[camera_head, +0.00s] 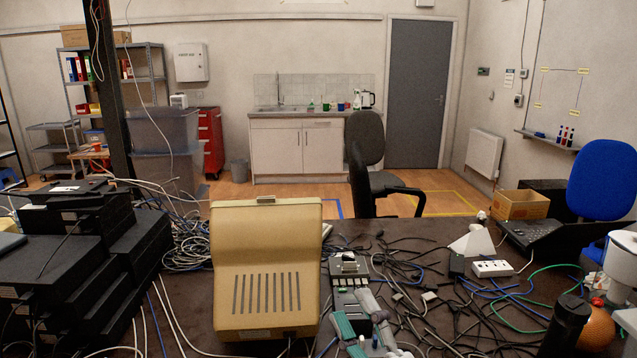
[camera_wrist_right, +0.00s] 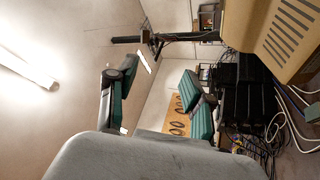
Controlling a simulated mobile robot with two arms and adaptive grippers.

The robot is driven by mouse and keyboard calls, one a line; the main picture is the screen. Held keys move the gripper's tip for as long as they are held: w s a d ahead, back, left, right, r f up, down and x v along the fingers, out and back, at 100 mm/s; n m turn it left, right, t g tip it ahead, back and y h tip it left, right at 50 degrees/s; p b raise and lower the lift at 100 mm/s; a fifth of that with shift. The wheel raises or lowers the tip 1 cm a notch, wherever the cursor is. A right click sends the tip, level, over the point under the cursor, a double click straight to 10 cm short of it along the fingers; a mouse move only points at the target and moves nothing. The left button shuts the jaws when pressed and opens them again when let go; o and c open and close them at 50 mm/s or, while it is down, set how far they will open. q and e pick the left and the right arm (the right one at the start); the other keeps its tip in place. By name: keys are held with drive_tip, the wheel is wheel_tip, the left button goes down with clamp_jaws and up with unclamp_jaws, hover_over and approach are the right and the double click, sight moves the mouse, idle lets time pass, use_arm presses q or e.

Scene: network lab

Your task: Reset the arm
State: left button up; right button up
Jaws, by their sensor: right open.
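My right gripper (camera_head: 363,330) is at the bottom middle of the head view, low over the cluttered desk (camera_head: 190,300), just right of the beige monitor-like case (camera_head: 266,275). Its two fingers with teal pads stand apart, and nothing shows between them. In the right wrist view the open gripper (camera_wrist_right: 157,82) has a wide empty gap, with the beige case (camera_wrist_right: 275,35) to its upper right. My left gripper is in neither view.
Stacked black boxes (camera_head: 70,250) fill the desk's left side. Loose cables, a power strip (camera_head: 493,268), a laptop (camera_head: 535,232), an orange ball (camera_head: 597,327) and a black cylinder (camera_head: 566,325) crowd the right. An office chair (camera_head: 365,150) stands behind the desk.

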drive_tip(key=s+d+f+m+g+h, duration=0.1)
drive_tip(key=d+f+m+g+h, duration=0.2)
drive_tip(key=d+f+m+h, duration=0.4)
drive_tip(key=s+d+f+m+g+h, duration=0.1)
drive_tip(key=d+f+m+g+h, duration=0.3)
drive_tip(key=f, duration=0.6)
drive_tip(key=s+d+f+m+g, duration=0.25)
drive_tip(key=s+f+g, duration=0.35)
drive_tip(key=s, duration=0.4)
drive_tip(key=s+d+f+m+g, duration=0.2)
drive_tip(key=s+f+m+g, duration=0.1)
drive_tip(key=s+f, duration=0.6)
wheel_tip(320, 180, down, 26)
drive_tip(key=s+g, duration=0.2)
drive_tip(key=s+d+f+g, duration=0.1)
drive_tip(key=s+d+f, duration=0.1)
drive_tip(key=s+f, duration=1.4)
drive_tip(key=shift+s+d+f+y, duration=0.25)
drive_tip(key=shift+s+d+y, duration=0.1)
drive_tip(key=shift+s, duration=0.2)
